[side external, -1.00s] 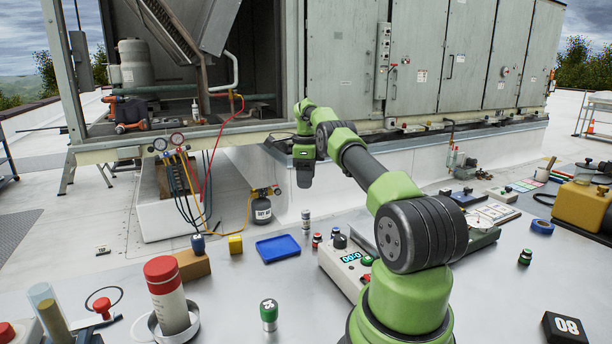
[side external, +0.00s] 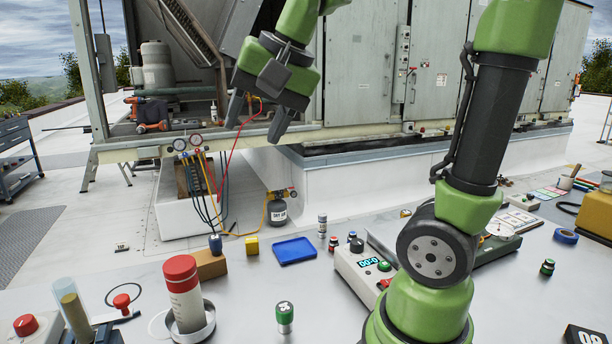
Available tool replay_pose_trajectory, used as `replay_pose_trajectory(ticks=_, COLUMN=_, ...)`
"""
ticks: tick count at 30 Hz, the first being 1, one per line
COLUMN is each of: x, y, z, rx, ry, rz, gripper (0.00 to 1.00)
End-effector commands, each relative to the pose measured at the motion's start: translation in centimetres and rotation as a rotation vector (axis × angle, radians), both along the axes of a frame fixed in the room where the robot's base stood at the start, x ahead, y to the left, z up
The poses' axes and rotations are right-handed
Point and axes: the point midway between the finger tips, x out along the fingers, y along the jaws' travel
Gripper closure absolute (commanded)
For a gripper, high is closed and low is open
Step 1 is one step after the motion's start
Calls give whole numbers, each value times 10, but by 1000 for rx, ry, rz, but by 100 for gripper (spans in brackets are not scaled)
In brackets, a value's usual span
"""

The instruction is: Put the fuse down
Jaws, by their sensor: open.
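A small upright cylinder with pale and dark bands (side external: 322,226), which looks like the fuse, stands on the grey table just right of the blue tray (side external: 292,250). It is too small to read its marking. My gripper (side external: 258,118) is open, with its two fingers spread and pointing down. Nothing shows between them. It is high above the table, up and left of the cylinder and well apart from it, in front of the rooftop unit.
The table's front middle is mostly clear.

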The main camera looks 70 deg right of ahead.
Motion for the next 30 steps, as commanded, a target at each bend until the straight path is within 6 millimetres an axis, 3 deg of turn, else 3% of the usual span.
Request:
replay_pose_trajectory(ticks=3, x=-43, y=34, z=-11, rx=-69, ry=-83, rz=233, gripper=48)
replay_pose_trajectory(ticks=6, x=-69, y=50, z=-25, rx=-117, ry=-140, rz=381, gripper=48)
replay_pose_trajectory(ticks=10, x=-90, y=60, z=-40, rx=-156, ry=-187, rz=495, gripper=48)
replay_pose_trajectory(ticks=30, x=-97, y=63, z=-46, rx=-174, ry=-202, rz=538, gripper=48)
